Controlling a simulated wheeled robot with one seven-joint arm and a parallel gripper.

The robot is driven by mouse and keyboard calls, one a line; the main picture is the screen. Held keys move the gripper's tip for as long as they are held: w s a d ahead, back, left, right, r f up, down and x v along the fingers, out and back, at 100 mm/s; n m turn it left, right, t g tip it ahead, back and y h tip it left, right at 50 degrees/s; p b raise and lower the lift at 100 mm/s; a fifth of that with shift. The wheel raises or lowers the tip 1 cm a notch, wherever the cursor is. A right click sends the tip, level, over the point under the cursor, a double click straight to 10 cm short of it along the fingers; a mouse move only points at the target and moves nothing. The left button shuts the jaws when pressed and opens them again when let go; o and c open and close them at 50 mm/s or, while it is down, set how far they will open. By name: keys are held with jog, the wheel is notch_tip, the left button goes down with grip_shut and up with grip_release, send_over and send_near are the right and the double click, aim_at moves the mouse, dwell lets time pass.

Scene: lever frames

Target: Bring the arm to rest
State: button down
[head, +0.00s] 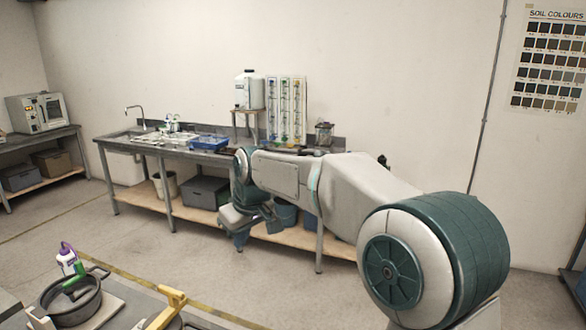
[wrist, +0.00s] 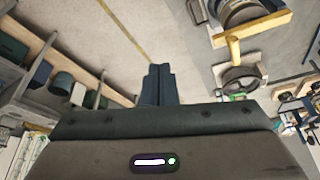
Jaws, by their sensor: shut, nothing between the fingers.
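My arm (head: 285,172) stretches out from the lower right of the head view, across the front of the long bench. My gripper (head: 240,243) hangs at its far end, pointing down, over the floor in front of the bench. In the wrist view the two dark fingers of my gripper (wrist: 157,70) lie together, shut, with nothing between them. Part of the bench's lower shelf is hidden behind my arm.
The long bench (head: 126,142) holds a sink, a blue tray (head: 209,142) and a white jug (head: 248,90). Open floor (head: 150,240) lies between.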

jog(key=s+d+m+h, duration=0.1)
jog(key=s+d+m, duration=0.1)
jog(key=s+d, duration=0.55)
jog(key=s+d+m+h, duration=0.15)
jog(key=s+d, duration=0.25)
jog(key=d, duration=0.6)
jog(key=s+d+f+m, duration=0.3)
jog(key=s+d, duration=0.2)
jog(key=s, duration=0.2)
jog(key=s+d+f+m, duration=0.3)
jog(key=s+d, duration=0.2)
jog(key=s, duration=0.3)
jog(key=shift+d+f+t, duration=0.2)
jog(key=shift+d+t, duration=0.15)
jog(key=shift+t, duration=0.05)
jog(key=shift+h, duration=0.25)
